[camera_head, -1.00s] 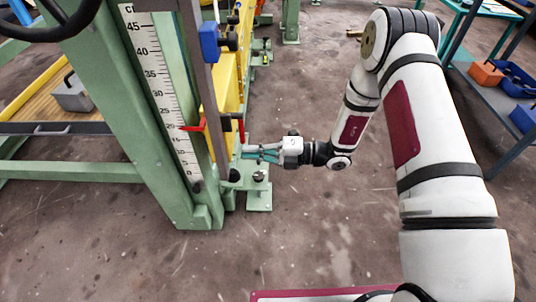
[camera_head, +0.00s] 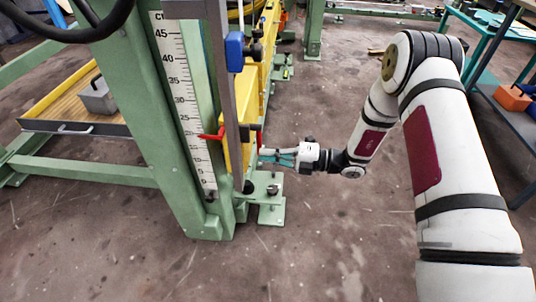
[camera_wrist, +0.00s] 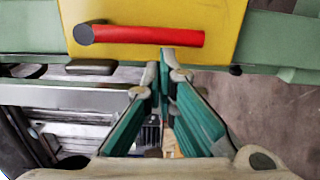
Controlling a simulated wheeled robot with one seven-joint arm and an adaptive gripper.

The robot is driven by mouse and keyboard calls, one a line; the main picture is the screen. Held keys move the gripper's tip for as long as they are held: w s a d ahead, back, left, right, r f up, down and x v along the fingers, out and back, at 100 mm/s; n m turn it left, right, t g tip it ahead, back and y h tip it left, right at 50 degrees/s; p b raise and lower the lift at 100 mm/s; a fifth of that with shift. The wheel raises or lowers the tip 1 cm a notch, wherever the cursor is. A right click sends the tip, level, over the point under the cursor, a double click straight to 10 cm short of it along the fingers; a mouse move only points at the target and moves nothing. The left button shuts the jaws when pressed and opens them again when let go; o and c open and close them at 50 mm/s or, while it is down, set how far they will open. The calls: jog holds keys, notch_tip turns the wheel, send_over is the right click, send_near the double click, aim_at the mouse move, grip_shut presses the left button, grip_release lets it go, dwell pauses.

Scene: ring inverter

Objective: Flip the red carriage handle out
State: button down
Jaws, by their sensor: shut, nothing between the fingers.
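The red carriage handle (camera_wrist: 145,35) is a red bar with a dark round left end. It lies level across a yellow panel (camera_wrist: 200,12) in the wrist view. My gripper (camera_wrist: 165,62) is shut and empty, its teal fingers pointing at the panel just below the bar's right half. I cannot tell whether the fingertips touch the bar. In the head view my gripper (camera_head: 264,155) is low beside the yellow body (camera_head: 240,112), right of the green post. A red pointer (camera_head: 209,136) shows at the scale there; the handle is mostly hidden.
The green post (camera_head: 150,110) carries a white centimetre scale (camera_head: 182,100). A blue block (camera_head: 235,50) sits higher on the grey rail. A green foot bracket (camera_head: 270,205) stands below my gripper.

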jog(key=shift+w+f+n, duration=0.1)
jog(key=shift+w+n, duration=0.15)
jog(key=shift+n, duration=0.15)
jog(key=w+r+n+g+b, duration=0.1)
jog(key=w+r+n+b, duration=0.1)
jog(key=w+n, duration=0.7)
jog(key=r+n, duration=0.1)
jog(key=n, duration=0.6)
jog(key=shift+w+d+r+y, duration=0.2)
jog(key=shift+r+y, duration=0.1)
jog(key=shift+r, duration=0.1)
dwell(0.7)
jog(key=d+f, duration=0.4)
jog(key=d, duration=0.6)
jog(key=shift+s+d+f+p, duration=0.2)
jog(key=shift+d+f+p, duration=0.05)
jog(key=shift+d+p, duration=0.2)
